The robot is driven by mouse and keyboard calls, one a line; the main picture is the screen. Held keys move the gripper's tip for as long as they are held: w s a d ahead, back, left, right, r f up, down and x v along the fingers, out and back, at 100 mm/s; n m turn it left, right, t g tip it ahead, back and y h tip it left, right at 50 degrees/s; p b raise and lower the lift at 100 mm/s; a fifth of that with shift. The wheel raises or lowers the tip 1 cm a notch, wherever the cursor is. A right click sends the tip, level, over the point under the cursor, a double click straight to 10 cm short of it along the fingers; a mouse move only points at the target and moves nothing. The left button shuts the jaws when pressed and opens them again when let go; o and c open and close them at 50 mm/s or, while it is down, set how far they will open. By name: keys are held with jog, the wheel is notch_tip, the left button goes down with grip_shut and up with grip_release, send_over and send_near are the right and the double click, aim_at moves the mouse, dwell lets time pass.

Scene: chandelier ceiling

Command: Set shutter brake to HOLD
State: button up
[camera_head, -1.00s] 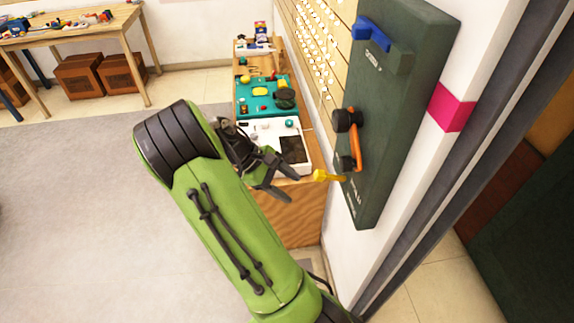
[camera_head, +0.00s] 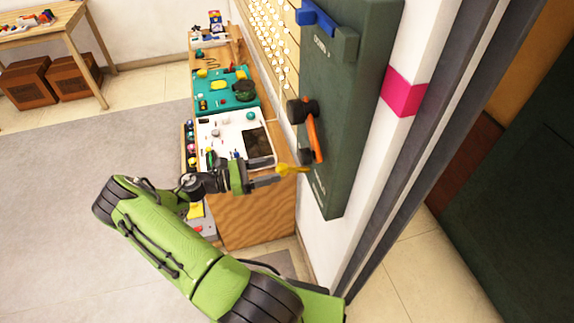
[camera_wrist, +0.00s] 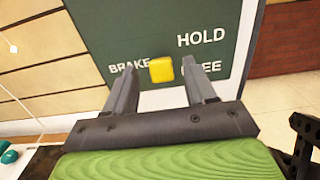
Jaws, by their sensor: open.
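The dark green wall panel (camera_head: 347,95) carries a yellow brake handle (camera_head: 291,169) low on its left side. In the wrist view the yellow handle (camera_wrist: 161,69) shows as a square end near the word BRAKE. HOLD (camera_wrist: 201,37) is printed up and right of it. The label below HOLD, ending in "EE", is partly hidden by my right finger. My gripper (camera_head: 272,177) is open, its fingers pointing at the panel. In the wrist view the yellow end lies between the fingertips, with gaps on both sides. Contact cannot be told.
Above the yellow handle are an orange lever (camera_head: 314,138) with a black knob and a blue handle (camera_head: 318,18). A wooden bench (camera_head: 255,213) with white and teal boards stands left of the panel. Open floor lies at left.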

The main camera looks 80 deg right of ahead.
aim_at(278, 168)
jog(key=x, duration=0.6)
grip_shut()
